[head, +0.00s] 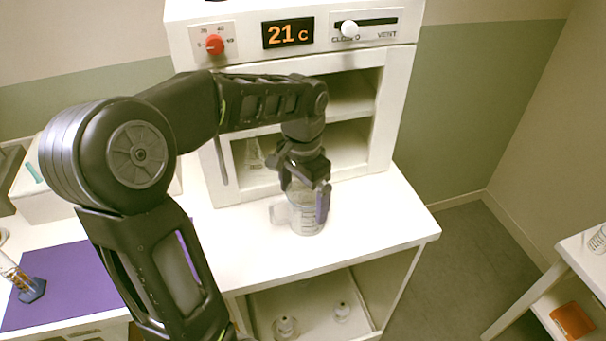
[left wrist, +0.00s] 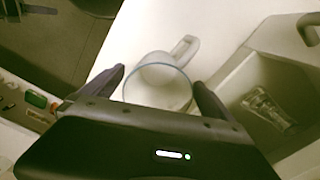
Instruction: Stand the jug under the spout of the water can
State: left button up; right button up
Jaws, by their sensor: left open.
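The clear jug (head: 306,222) stands upright on the white worktop in front of the cabinet, its handle side toward the left in the head view. My left gripper (head: 307,194) is above and around the jug, open, with one finger at each side of it. In the left wrist view the round rim and handle of the jug (left wrist: 160,76) show between the two spread fingers of the gripper (left wrist: 161,88). I cannot tell whether the fingers touch it. I see no water can or spout. My right gripper is out of view.
A white cabinet (head: 400,85) with a 21 C display and open shelves stands behind the jug; glassware (head: 254,155) is inside. The worktop (head: 385,215) is clear to the right. A purple mat (head: 75,285) with a cylinder (head: 17,275) lies at left.

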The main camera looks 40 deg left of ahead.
pick_arm(q)
notch_tip(320, 180, up, 8)
jog(key=shift+f, duration=0.25)
jog(key=shift+c, duration=0.2)
